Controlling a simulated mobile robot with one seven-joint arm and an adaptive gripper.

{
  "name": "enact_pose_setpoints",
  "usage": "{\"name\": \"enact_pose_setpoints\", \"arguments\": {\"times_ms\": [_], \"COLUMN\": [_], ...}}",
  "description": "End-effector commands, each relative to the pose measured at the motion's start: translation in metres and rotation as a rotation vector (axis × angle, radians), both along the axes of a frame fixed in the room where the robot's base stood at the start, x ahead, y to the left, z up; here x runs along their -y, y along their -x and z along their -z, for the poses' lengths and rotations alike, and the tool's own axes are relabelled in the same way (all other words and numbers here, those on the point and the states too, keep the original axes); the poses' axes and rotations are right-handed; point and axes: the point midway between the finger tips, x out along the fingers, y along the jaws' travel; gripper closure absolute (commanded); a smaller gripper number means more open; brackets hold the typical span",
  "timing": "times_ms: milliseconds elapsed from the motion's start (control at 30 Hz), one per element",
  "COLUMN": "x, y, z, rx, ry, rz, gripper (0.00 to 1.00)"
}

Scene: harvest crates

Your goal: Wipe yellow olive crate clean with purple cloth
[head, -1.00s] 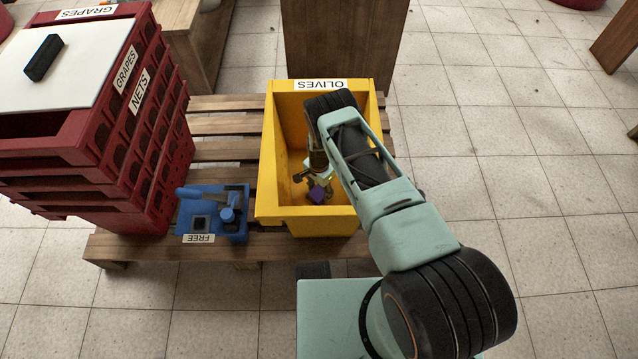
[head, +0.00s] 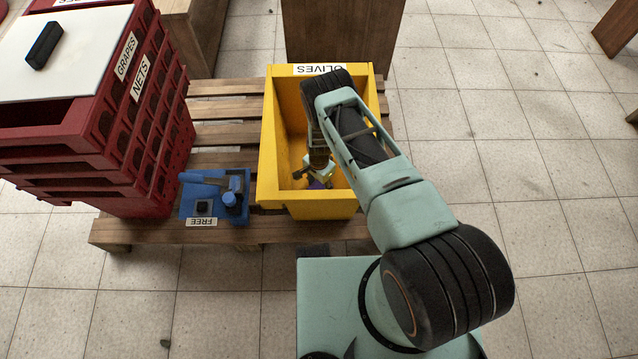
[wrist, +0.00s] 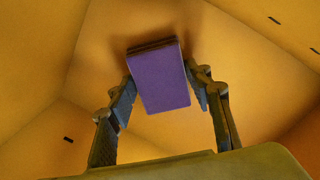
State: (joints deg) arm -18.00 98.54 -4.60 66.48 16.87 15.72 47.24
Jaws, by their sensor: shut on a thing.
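The yellow olive crate (head: 268,150) stands on a wooden pallet in the head view, with an OLIVES label on its far rim. My gripper (head: 318,178) reaches down inside it, near the front wall. In the wrist view my gripper (wrist: 160,88) is shut on the purple cloth (wrist: 160,78), a folded block held between both fingertips. Whether the cloth touches the crate surface, I cannot tell. My arm hides part of the crate's right side.
A stack of red crates (head: 150,120) labelled GRAPES and NETS stands left, with a white board (head: 75,60) and black block (head: 44,46) on top. A blue tray (head: 225,181) labelled FREE lies between.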

Motion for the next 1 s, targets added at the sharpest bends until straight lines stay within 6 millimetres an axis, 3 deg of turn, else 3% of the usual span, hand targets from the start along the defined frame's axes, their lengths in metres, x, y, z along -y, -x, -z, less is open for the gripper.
{"name": "enact_pose_setpoints", "arguments": {"times_ms": [167, 700, 1000], "x": [0.0, 0.0, 0.0], "y": [0.004, 0.0, 0.0], "z": [-0.005, -0.059, -0.06], "rx": [-0.008, -0.001, 0.0], "ry": [0.001, -0.001, 0.0], "rz": [-0.001, -0.001, -0.001], "gripper": [0.73, 0.73, 0.73]}}
